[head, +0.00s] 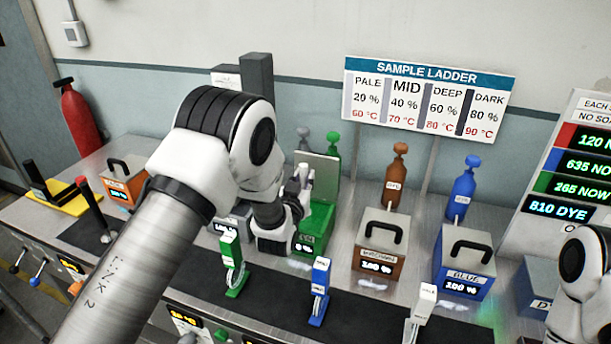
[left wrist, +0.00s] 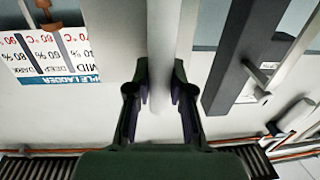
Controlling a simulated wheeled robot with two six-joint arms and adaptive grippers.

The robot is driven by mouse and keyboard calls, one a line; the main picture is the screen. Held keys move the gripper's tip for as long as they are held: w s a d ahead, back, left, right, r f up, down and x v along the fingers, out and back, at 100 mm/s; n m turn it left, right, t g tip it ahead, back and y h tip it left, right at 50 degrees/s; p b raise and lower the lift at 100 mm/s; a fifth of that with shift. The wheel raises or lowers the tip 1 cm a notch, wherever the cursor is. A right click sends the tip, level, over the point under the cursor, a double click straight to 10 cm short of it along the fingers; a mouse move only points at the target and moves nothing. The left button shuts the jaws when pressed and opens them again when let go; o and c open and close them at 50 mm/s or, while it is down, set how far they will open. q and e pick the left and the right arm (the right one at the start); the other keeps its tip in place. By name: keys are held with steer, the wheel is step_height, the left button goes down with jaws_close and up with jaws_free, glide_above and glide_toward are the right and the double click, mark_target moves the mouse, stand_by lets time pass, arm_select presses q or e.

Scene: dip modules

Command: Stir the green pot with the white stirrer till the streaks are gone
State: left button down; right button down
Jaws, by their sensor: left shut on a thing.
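The green pot (head: 318,232) stands at mid-table with its display facing me, and its lid (head: 321,170) is raised at the back. My left gripper (head: 296,205) is at the pot's left front, partly hidden by my own wrist. It is shut on a white upright piece (head: 304,176), which looks like the stirrer. In the left wrist view the fingers (left wrist: 160,92) close on a pale rod (left wrist: 162,45). The stirrer's lower end and the pot's contents are hidden, so I cannot see any streaks. My right gripper is out of view.
A brown pot (head: 379,255) and a blue pot (head: 464,262) stand to the right. Small green (head: 232,262), blue (head: 319,290) and white (head: 420,310) stands line the dark front strip. Brown (head: 397,178) and blue (head: 463,188) bottles stand behind. An orange pot (head: 122,180) is at left.

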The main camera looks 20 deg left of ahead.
mark_target(320, 169)
arm_select(q)
steer(key=shift+s+r, duration=0.1)
steer(key=shift+s, duration=1.85)
steer(key=d, duration=0.3)
steer(key=shift+w+d+b, duration=0.1)
steer(key=shift+w+b, duration=0.8)
steer(key=shift+w, duration=1.7)
